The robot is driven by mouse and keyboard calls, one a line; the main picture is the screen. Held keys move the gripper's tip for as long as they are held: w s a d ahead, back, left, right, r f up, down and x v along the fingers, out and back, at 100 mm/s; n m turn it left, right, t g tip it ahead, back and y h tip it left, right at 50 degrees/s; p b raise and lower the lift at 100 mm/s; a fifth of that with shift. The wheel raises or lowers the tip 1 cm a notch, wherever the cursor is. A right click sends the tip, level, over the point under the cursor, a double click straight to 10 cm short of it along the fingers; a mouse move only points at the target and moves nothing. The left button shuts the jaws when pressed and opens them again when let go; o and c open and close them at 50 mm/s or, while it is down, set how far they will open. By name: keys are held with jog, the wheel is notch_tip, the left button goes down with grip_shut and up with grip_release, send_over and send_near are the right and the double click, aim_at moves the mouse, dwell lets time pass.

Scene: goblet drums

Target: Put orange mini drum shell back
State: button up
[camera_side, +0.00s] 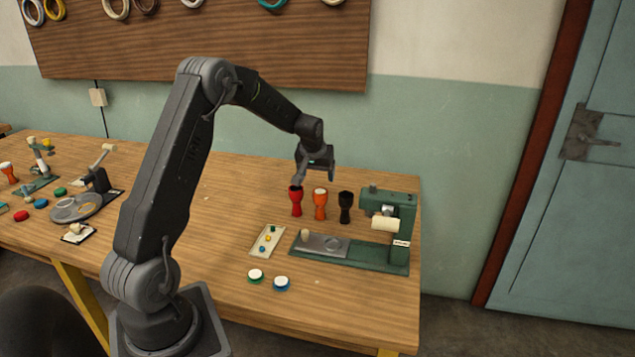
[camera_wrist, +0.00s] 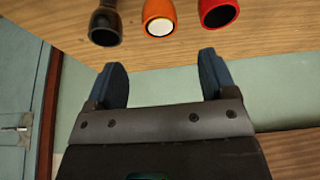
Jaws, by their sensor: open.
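The orange mini drum shell (camera_side: 320,204) stands upright on the table between a red shell (camera_side: 296,202) and a black shell (camera_side: 345,207). It has a pale top. In the wrist view the orange shell (camera_wrist: 159,17) is at the top middle, its round white end facing the camera, with the black shell (camera_wrist: 105,24) left and the red shell (camera_wrist: 218,13) right. My gripper (camera_side: 316,176) is above and behind the row of shells in the side view.
A green machine (camera_side: 403,218) with a long base stands right of the shells. A small tray (camera_side: 267,241) of coloured pieces lies in front of them. Green and blue rimmed discs (camera_side: 282,284) lie near the front edge.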

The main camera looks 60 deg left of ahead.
jog(key=s+d+r+m+t+h, duration=0.15)
jog(key=s+d+r, duration=0.25)
jog(key=d+r, duration=0.4)
jog(key=s+d+r+m+y, duration=0.1)
jog(key=s+d+r+m, duration=0.15)
jog(key=d+r, duration=0.55)
jog(key=s+d+m+h, duration=0.2)
jog(key=s+d+m, duration=0.3)
jog(key=s+d, duration=1.2)
jog(key=shift+s+f+t+h, duration=0.25)
jog(key=shift+s+t+h, duration=0.15)
jog(key=shift+s, duration=1.2)
jog(key=shift+d, duration=0.1)
